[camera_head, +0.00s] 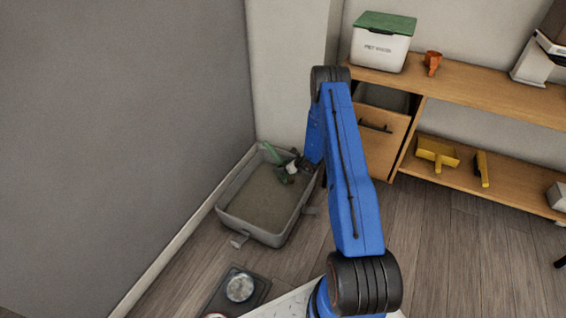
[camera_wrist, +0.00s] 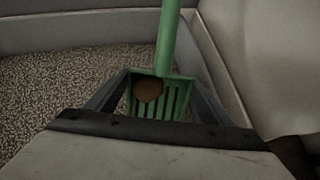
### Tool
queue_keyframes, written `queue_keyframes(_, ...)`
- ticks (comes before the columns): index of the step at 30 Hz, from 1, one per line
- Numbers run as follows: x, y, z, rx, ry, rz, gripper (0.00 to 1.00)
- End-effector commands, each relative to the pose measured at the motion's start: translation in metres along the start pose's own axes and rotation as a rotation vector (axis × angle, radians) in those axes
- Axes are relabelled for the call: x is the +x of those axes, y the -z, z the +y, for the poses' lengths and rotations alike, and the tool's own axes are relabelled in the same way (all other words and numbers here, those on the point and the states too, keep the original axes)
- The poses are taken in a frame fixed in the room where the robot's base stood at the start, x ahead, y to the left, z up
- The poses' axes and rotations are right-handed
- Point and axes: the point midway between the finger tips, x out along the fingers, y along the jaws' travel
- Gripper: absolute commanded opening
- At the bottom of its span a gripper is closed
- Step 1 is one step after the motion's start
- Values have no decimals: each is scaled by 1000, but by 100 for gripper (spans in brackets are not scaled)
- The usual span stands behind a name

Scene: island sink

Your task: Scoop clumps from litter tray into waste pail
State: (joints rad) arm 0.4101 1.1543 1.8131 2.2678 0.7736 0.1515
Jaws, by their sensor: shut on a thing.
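The grey litter tray (camera_head: 226,213) stands on the floor against the wall, filled with grainy litter (camera_head: 262,200). My gripper (camera_head: 291,168) is over its back right part, shut on the green scoop (camera_head: 270,153). In the wrist view the scoop's handle (camera_wrist: 168,40) points up and away, and its slotted head (camera_wrist: 178,98) lies between the fingers. A brown clump (camera_wrist: 148,90) rests on the slotted head. No other clump can be made out in the litter. A white bin with a green lid (camera_head: 380,50) stands on the wooden bench; its small lettering is hard to read.
An orange cup (camera_head: 432,62) stands beside the bin on the bench (camera_head: 470,88). A yellow dustpan (camera_head: 437,153) and yellow brush (camera_head: 482,168) lie on the lower shelf. A dark mat with bowls (camera_head: 240,287) is in front of the tray. Walls border the tray.

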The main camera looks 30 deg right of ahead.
Motion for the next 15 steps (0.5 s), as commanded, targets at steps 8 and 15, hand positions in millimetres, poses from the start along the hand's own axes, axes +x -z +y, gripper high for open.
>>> queue_keyframes(8, 10, 26, 0, 3, 1, 0, 44)
queue_keyframes(15, -4, 49, -1, 2, 1, 0, 44)
